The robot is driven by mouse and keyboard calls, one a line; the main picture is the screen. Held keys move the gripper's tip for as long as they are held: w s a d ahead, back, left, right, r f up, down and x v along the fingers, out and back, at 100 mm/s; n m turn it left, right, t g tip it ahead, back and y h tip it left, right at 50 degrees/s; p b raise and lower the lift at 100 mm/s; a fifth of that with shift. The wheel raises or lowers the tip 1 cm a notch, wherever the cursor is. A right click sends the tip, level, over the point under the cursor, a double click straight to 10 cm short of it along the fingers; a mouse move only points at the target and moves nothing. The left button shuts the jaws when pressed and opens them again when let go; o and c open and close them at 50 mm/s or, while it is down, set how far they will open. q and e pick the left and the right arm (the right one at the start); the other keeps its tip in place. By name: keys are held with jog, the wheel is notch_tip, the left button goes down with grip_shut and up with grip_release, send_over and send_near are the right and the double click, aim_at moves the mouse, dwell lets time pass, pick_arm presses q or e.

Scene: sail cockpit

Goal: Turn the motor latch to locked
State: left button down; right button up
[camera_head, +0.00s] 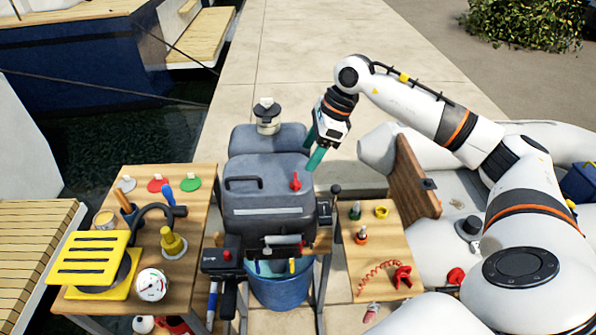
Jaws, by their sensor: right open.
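The grey outboard motor (262,205) stands upright on a stand in the middle. A small red latch (295,181) sits on the right side of its top cover. Whether it is at locked or unlocked cannot be read. My right gripper (308,158) reaches in from the right, with teal fingers apart and nothing between them. Its fingertips are just above and behind the red latch, and contact is not visible. My left gripper is not in view.
A wooden table with a yellow slatted piece (88,258) and gauge (151,285) stands left. A smaller bench (378,247) with small parts stands right. A blue bucket (280,291) is below the motor; an inflatable boat (455,190) lies right.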

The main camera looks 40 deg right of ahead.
aim_at(296, 178)
jog(key=p+x, duration=0.1)
jog(key=x, duration=0.7)
jog(key=shift+p, duration=0.3)
jog(key=shift+c, duration=0.2)
jog(key=c, duration=0.9)
jog(key=shift+c, duration=0.2)
